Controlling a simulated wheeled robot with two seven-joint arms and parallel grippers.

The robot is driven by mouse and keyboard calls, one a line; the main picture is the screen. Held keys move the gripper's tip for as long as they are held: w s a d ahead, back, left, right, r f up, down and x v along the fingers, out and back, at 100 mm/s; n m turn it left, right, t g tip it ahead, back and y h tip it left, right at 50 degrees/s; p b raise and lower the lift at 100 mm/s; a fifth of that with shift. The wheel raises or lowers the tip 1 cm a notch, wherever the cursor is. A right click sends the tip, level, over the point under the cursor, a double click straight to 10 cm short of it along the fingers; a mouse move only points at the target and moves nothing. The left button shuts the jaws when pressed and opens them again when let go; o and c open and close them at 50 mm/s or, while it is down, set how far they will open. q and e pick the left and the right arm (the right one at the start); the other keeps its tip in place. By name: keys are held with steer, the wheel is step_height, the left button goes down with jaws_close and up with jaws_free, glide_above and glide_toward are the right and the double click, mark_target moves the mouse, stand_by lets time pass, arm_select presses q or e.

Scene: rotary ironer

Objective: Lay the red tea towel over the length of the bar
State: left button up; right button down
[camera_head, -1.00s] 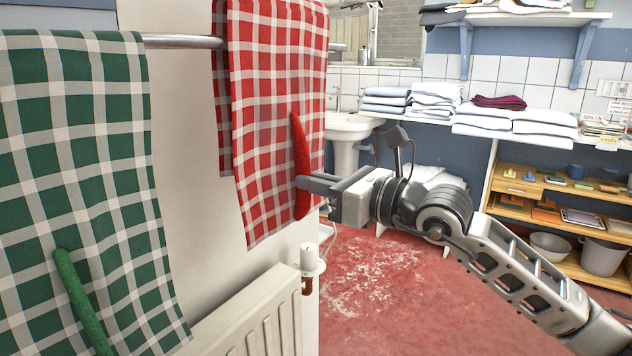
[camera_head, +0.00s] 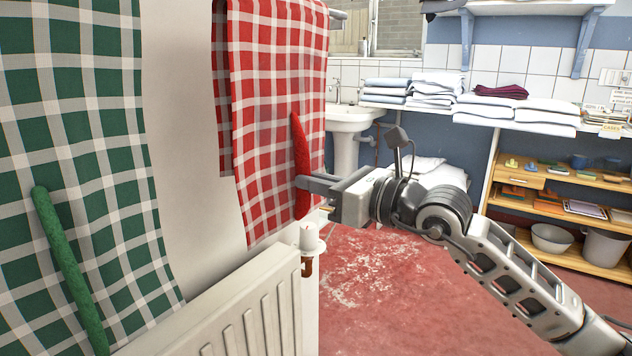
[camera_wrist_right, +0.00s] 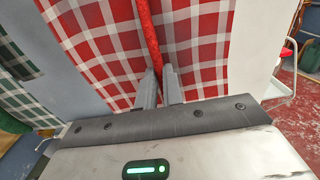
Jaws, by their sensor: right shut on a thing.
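The red-and-white checked tea towel (camera_head: 265,90) hangs in two layers, with its top fold above the frame in the head view. A red padded strip (camera_head: 300,145) runs down its front layer. My right gripper (camera_head: 301,183) is shut on this strip at the towel's right side. The right wrist view shows the strip (camera_wrist_right: 151,40) between the two fingers, with the towel (camera_wrist_right: 105,40) spread behind. My left gripper is out of view.
A green checked towel (camera_head: 100,180) with a green strip (camera_head: 68,265) hangs at the left. A white radiator (camera_head: 235,315) and its valve (camera_head: 309,237) stand below the red towel. A basin (camera_head: 350,118) and shelves (camera_head: 570,210) are behind. Red floor (camera_head: 400,290) lies open at the right.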

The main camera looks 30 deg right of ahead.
steer(key=shift+f+b, duration=0.3)
stand_by(0.5)
steer(key=c, duration=1.5)
jaws_free()
steer(key=shift+o, duration=0.2)
step_height(320, 180, up, 18)
steer(key=p, duration=1.8)
step_height(320, 180, up, 13)
steer(key=p, duration=0.6)
steer(key=shift+f, duration=0.15)
